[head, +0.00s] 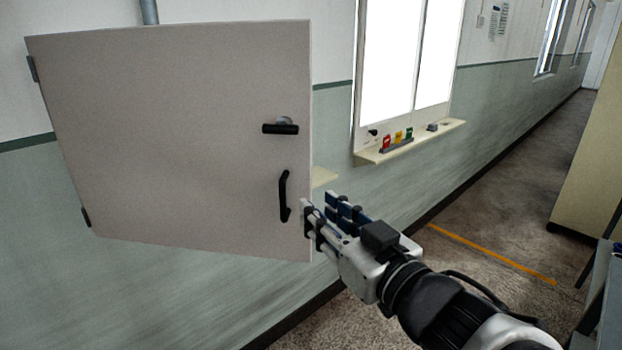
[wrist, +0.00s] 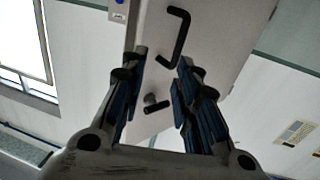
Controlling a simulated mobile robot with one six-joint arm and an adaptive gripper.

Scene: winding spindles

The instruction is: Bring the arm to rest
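My gripper (head: 322,218) is at the lower right edge of a grey cabinet door (head: 170,130) in the head view. Its fingers are apart with nothing seen between them, and the wrist view shows it open too (wrist: 160,75). The door's black bar handle (head: 284,195) is just left of the fingertips, and a black turn handle (head: 281,128) is above it. In the wrist view the bar handle (wrist: 178,38) and turn handle (wrist: 156,104) appear beyond the fingers. I cannot tell whether a fingertip touches the door. My arm (head: 440,300) reaches in from the lower right.
A cream ledge (head: 410,142) with small coloured items (head: 398,138) juts from the wall under a bright window (head: 388,60). A tan cabinet (head: 590,165) stands at the right. The floor (head: 490,215) between, with an orange line, is clear.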

